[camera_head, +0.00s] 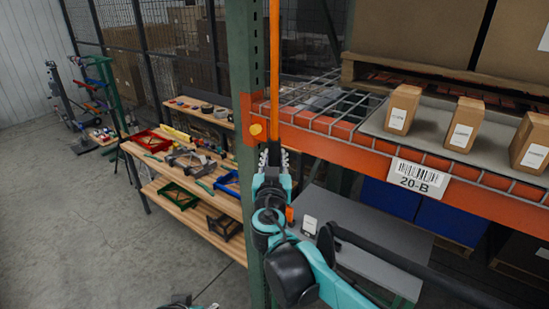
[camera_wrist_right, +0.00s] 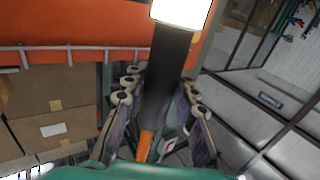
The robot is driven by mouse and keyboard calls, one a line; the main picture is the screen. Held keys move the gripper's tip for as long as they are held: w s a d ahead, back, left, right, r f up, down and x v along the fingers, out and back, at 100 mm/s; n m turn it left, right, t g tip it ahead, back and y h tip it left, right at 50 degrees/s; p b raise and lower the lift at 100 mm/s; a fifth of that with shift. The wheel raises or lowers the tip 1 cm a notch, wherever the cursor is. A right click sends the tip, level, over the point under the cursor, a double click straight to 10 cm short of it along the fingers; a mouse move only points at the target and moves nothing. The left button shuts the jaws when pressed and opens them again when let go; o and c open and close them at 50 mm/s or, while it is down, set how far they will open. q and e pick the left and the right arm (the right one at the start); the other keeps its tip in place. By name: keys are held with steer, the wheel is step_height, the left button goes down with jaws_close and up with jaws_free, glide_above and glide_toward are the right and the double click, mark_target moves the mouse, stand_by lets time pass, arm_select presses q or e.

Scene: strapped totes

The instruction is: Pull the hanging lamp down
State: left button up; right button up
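The hanging lamp shows in the right wrist view as a dark cylinder (camera_wrist_right: 166,70) with a glowing white end at the top of the picture. An orange length (camera_wrist_right: 146,141) runs on from it between the fingers. In the head view, an orange vertical length (camera_head: 275,50) comes down from the top edge in front of the green post. My right gripper (camera_head: 271,158) is at its lower end, with fingers apart on either side of the dark part; I see no clear grip. The right gripper (camera_wrist_right: 160,98) also shows in the wrist view. My left gripper (camera_head: 185,301) is barely visible at the bottom edge.
An orange rack beam (camera_head: 340,150) and green post (camera_head: 246,60) stand close to my right gripper. Small boxes (camera_head: 402,108) stand on the rack shelf. A wooden workbench (camera_head: 160,172) with trays and tools is at left. The grey floor (camera_head: 70,230) is clear at lower left.

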steer(key=o, duration=0.5)
steer(key=shift+f, duration=0.25)
steer(key=shift+c, duration=0.2)
steer(key=shift+s, duration=0.15)
steer(key=s, duration=1.1)
steer(key=shift+s+a, duration=0.2)
steer(key=shift+s, duration=0.2)
steer(key=s+d+f+g+h+b, duration=0.1)
steer(key=s+d+f+g+b, duration=0.15)
steer(key=d+f, duration=0.35)
steer(key=s+d+f+m+g+h+b, duration=0.15)
steer(key=d+f+b, duration=0.3)
steer(key=f, duration=0.45)
steer(key=s+d+f+g+h+b, duration=0.1)
steer(key=d+f+g+b, duration=0.15)
steer(key=d+f, duration=0.4)
steer(key=s+f+g+y+b, duration=0.1)
steer(key=s+f+b, duration=0.2)
steer(key=f, duration=0.4)
steer(key=s+d+f+n+g+y+b, duration=0.1)
steer(key=s+f+g+b, duration=0.1)
steer(key=s+f+b, duration=0.2)
steer(key=s+f+n+g+y+b, duration=0.1)
steer(key=s+f+y+b, duration=0.1)
steer(key=f, duration=0.9)
steer(key=shift+s+d+b, duration=0.25)
steer(key=shift+s+b, duration=0.65)
steer(key=shift+s, duration=0.05)
